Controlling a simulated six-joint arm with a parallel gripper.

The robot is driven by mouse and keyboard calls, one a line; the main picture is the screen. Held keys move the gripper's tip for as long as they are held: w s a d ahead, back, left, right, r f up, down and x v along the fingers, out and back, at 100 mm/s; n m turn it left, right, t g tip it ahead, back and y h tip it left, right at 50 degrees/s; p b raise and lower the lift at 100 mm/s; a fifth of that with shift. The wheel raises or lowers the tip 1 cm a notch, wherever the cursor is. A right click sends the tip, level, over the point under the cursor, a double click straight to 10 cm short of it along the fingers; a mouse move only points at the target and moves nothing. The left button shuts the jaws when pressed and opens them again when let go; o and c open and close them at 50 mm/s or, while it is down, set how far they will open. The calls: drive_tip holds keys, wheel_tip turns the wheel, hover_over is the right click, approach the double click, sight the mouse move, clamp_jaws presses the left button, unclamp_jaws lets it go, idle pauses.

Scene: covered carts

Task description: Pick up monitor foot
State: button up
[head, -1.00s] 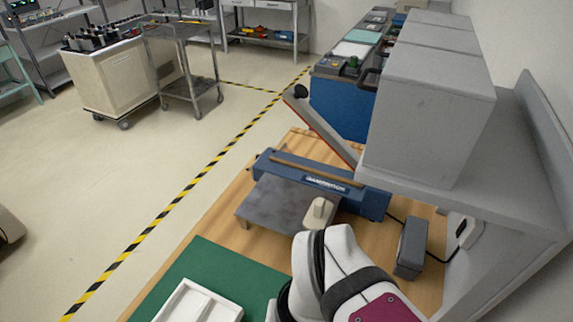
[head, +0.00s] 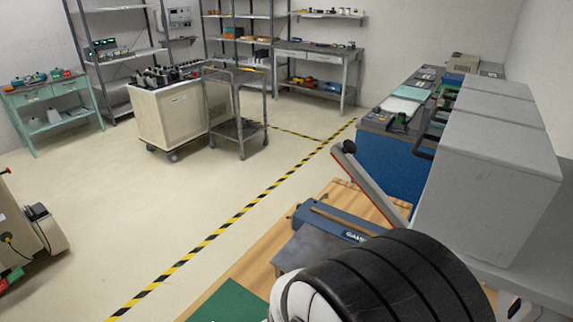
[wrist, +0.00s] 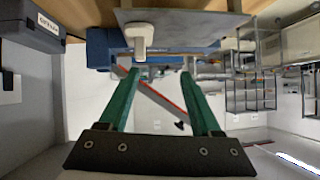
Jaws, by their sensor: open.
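I cannot make out for sure which thing is the monitor foot. My gripper (wrist: 160,74) shows in the wrist view with two green fingers set wide apart and nothing between them. A small cream-white piece (wrist: 140,36) appears just beyond the left fingertip, in front of a grey plate (wrist: 185,16); I cannot tell whether it touches the finger. In the head view the grey plate (head: 312,248) lies beside a blue bar-shaped tool (head: 330,219) on the wooden bench. My arm hides the cream piece and my gripper there.
Large grey boxes (head: 487,172) stand at the right. A raised lever (head: 372,185) with a black knob rises behind the blue tool. A green mat (head: 232,304) lies at the bench's near left. A labelled grey box (wrist: 35,42) is at left in the wrist view.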

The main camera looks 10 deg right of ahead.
drive_tip(key=w+d+f, duration=0.2)
drive_tip(key=w+d, duration=0.1)
drive_tip(key=d, duration=0.1)
drive_tip(key=w+d+f+h, duration=0.1)
drive_tip(key=w+d+f, duration=0.1)
drive_tip(key=w+d, duration=0.1)
drive_tip(key=w+d+f+h, duration=0.1)
drive_tip(key=w+d+f, duration=0.1)
drive_tip(key=d, duration=0.3)
drive_tip(key=shift+w+d+f, duration=0.25)
drive_tip(key=shift+w, duration=0.2)
clamp_jaws()
